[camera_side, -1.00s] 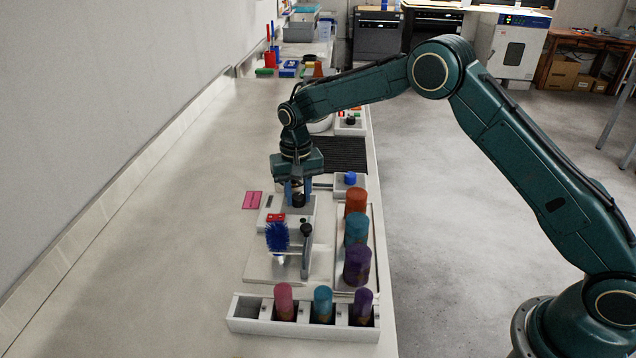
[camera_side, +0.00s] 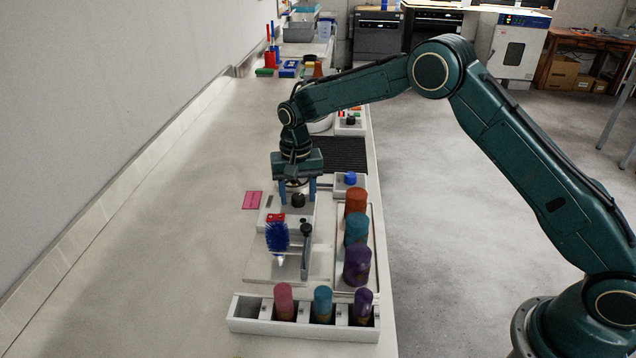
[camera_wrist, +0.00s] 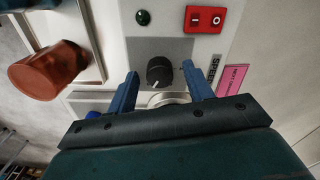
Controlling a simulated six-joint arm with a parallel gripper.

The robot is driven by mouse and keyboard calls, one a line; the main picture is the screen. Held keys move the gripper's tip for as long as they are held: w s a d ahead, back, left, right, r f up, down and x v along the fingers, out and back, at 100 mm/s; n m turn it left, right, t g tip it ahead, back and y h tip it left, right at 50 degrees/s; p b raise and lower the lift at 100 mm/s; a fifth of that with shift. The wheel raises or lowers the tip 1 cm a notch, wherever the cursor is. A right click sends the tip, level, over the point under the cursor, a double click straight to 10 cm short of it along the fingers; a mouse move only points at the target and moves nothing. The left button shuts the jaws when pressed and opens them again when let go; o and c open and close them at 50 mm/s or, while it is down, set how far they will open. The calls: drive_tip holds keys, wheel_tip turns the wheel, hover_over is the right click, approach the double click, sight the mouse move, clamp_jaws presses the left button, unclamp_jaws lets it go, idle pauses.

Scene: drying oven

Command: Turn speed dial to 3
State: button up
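The speed dial is a black round knob (camera_wrist: 160,72) with a white pointer mark, on a grey panel beside the word SPEED in the wrist view. In the side view the dark knob (camera_side: 298,200) shows between my fingers. My gripper (camera_wrist: 160,75) has its two blue fingers spread to either side of the knob, with a visible gap on both sides. In the side view my gripper (camera_side: 298,198) points down over the grey device (camera_side: 271,214). The dial's numbers are too small to read.
A red rocker switch (camera_wrist: 205,19) and a green button (camera_wrist: 143,17) sit near the dial. A blue brush (camera_side: 277,238) stands in front of the device. Several coloured cylinders, including an orange one (camera_side: 355,201), stand to the right. A pink label (camera_side: 252,200) lies left.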

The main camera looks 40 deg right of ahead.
sight(298, 196)
wheel_tip(298, 196, up, 14)
idle(1.0)
drive_tip(key=s+d+r+n+t, duration=0.2)
drive_tip(key=s+d+r, duration=0.1)
drive_tip(key=s+r, duration=0.55)
drive_tip(key=s+d+r+n+t, duration=0.1)
drive_tip(key=s+d+r, duration=0.3)
drive_tip(key=s, duration=0.7)
drive_tip(key=s+f+n+t, duration=0.1)
drive_tip(key=s+f, duration=0.1)
drive_tip(key=s, duration=0.8)
drive_tip(key=s+d+f+n+t, duration=0.1)
drive_tip(key=s+n, duration=0.1)
drive_tip(key=s, duration=0.8)
drive_tip(key=shift+s+d+f+t, duration=0.15)
drive_tip(key=shift+d+f+t, duration=0.15)
drive_tip(key=shift+f, duration=0.1)
